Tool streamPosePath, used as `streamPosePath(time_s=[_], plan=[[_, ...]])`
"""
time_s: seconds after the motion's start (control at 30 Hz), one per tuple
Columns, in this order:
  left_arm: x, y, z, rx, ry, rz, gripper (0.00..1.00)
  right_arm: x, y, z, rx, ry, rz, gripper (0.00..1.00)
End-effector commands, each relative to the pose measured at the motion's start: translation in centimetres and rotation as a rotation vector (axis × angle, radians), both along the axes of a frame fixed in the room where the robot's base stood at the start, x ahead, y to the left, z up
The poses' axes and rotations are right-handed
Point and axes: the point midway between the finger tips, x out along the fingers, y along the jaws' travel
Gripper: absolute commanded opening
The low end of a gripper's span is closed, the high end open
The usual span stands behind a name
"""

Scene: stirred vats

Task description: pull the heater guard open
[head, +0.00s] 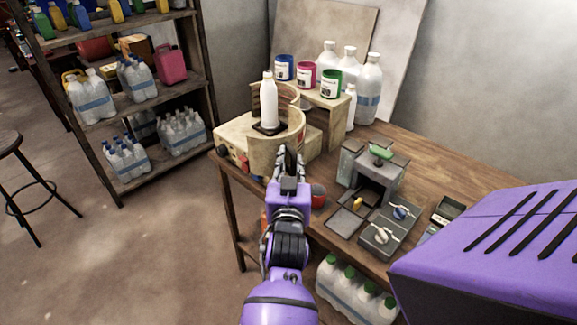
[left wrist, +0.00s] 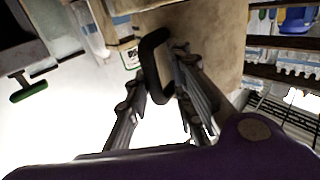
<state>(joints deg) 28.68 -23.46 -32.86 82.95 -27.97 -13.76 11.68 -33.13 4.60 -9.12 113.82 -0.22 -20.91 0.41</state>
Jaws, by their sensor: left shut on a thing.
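The heater guard (head: 262,156) is a curved beige wall at the front of the heater on the bench; it also shows in the left wrist view (left wrist: 213,45). A white bottle (head: 269,102) stands upright on a black plate (head: 268,128) behind the front wall. A curved wall also shows behind the bottle. My left gripper (head: 289,168) is at the guard's front right side. In the left wrist view its fingers (left wrist: 163,92) are shut on the guard's black bent handle (left wrist: 151,57). My right gripper is not in view.
The cream heater base (head: 232,140) sits at the bench's left end. A small wooden stand (head: 322,104) with coloured tins is behind, beside large white bottles (head: 368,84). A grey device (head: 372,172) and trays are right of my arm. Shelves (head: 120,112) stand left; floor is open there.

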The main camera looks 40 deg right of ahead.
Motion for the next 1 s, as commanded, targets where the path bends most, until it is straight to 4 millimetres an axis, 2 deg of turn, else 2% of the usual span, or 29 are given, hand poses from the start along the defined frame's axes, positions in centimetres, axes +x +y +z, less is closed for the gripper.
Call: streamPosePath(time_s=[0.03, 0.27, 0.3, 0.37, 0.83, 1.0], plan=[[-0.1, -0.5, 0.9, -0.003, -0.015, -0.006, 0.00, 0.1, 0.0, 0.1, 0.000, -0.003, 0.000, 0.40], [-0.1, -0.4, 1.0, -0.005, -0.015, -0.006, 0.00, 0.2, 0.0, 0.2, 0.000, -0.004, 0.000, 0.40], [-0.1, -0.4, 1.0, -0.005, -0.015, -0.006, 0.23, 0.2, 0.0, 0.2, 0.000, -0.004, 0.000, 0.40], [-0.1, -0.4, 1.0, -0.005, -0.016, -0.006, 0.31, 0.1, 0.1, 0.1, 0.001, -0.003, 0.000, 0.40], [0.0, -0.1, 0.2, 0.000, -0.004, -0.001, 0.31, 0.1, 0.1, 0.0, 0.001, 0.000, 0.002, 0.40], [-0.8, 0.8, 0.1, 0.000, -0.003, 0.001, 0.31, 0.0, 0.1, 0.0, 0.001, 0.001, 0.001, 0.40]])
